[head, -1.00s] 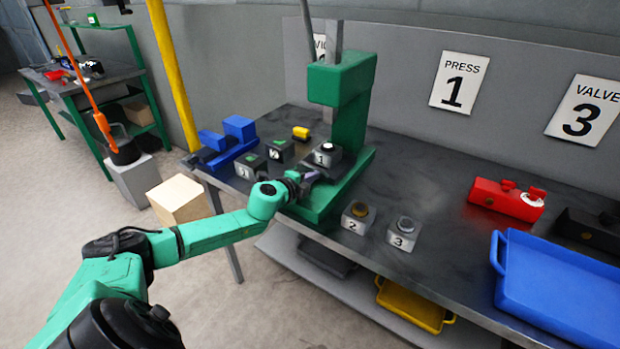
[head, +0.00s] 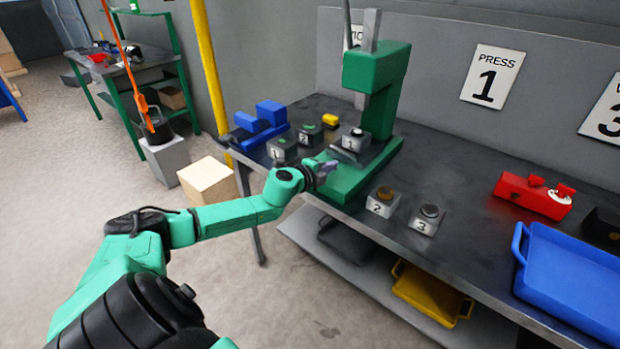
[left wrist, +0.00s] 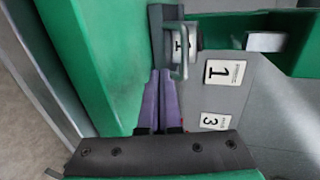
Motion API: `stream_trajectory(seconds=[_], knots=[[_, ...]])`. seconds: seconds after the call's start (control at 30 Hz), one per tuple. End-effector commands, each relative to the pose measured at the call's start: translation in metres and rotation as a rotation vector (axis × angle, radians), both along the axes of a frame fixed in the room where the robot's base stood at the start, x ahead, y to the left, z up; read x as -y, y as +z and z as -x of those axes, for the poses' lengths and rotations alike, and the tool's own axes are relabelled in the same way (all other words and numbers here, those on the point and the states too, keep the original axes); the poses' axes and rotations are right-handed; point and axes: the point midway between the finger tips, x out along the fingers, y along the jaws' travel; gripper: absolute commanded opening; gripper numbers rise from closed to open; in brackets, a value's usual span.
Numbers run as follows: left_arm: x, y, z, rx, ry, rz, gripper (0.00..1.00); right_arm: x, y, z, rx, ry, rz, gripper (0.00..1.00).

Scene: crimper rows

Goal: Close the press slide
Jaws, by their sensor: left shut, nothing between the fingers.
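The green press (head: 376,68) stands on the bench, with its green base (head: 350,187) at the front edge. Its dark slide (head: 372,157) lies on the base under the press head and carries a grey block marked 1 (head: 355,142). The left wrist view shows the slide's dark plate (left wrist: 157,45) and a grey loop handle (left wrist: 184,66) at its near end. My left gripper (head: 329,168) is in front of the slide, its purple fingers (left wrist: 160,76) shut and empty beside the handle. I cannot tell whether they touch it. My right gripper is not in view.
Blocks marked 2 (head: 383,201) and 3 (head: 428,220) stand right of the base. More small blocks and a blue fixture (head: 262,125) are to the left. A red device (head: 533,195) and blue tray (head: 570,280) lie further right. A yellow tray (head: 432,293) sits on the lower shelf.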

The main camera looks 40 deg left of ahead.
Motion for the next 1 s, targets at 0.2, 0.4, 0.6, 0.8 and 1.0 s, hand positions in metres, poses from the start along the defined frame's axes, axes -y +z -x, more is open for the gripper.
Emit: stream_trajectory(seconds=[0.2, 0.4, 0.6, 0.8, 1.0], knots=[[0.000, 0.002, 0.021, -0.005, -0.001, -0.003, 0.00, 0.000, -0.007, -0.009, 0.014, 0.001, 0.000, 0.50], [0.004, 0.008, 0.040, -0.006, -0.009, -0.006, 0.00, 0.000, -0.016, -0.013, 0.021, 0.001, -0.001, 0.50], [0.002, 0.016, 0.057, -0.006, -0.003, 0.001, 0.00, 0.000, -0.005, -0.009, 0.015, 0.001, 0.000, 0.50], [0.004, 0.027, 0.078, -0.005, -0.005, 0.007, 0.00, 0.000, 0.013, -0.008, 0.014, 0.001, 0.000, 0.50], [0.002, 0.027, 0.086, -0.001, -0.003, -0.001, 0.00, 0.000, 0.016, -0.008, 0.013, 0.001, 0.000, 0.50]])
